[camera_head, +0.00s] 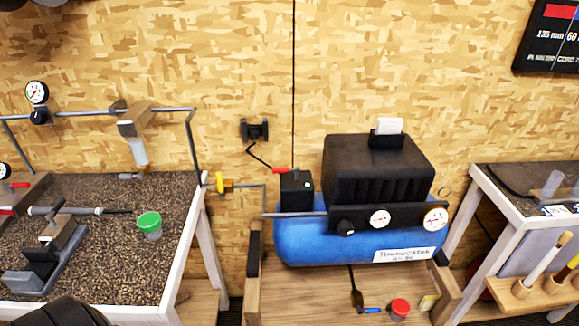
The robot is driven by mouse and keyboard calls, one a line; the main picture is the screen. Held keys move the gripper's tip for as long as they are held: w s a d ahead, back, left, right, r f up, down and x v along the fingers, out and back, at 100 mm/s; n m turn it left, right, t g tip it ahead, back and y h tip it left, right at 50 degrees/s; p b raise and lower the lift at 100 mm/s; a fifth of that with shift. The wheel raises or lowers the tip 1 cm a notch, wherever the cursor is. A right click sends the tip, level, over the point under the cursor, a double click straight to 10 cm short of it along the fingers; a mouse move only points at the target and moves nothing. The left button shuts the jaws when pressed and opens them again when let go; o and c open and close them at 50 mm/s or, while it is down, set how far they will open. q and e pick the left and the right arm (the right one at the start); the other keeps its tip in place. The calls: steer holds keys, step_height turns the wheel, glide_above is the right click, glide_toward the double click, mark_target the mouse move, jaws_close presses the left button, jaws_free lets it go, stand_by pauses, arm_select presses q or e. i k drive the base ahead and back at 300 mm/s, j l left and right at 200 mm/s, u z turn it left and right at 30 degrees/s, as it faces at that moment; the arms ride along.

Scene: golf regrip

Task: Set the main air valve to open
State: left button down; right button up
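A small valve with a yellow handle (219,181) sits on the thin grey air pipe (250,185) between the left bench and the compressor. The handle looks upright, across the level pipe run, but it is small. The blue compressor tank (305,248) stands on a wooden stand right of the valve. A black box (297,194) with a red lever (283,170) sits at the compressor's left end. Neither gripper shows clearly. A dark rounded shape at the bottom left edge may be part of my arm.
The left bench (185,245) holds a vise-like clamp (50,255) and a green-lidded cup (149,225). Gauges (380,217) are on the compressor front. A red-lidded cup (399,308) is on the stand. A white-framed bench (497,250) is at right. Space before the valve looks clear.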

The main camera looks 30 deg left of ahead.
mark_target(221, 188)
steer(key=u, duration=1.55)
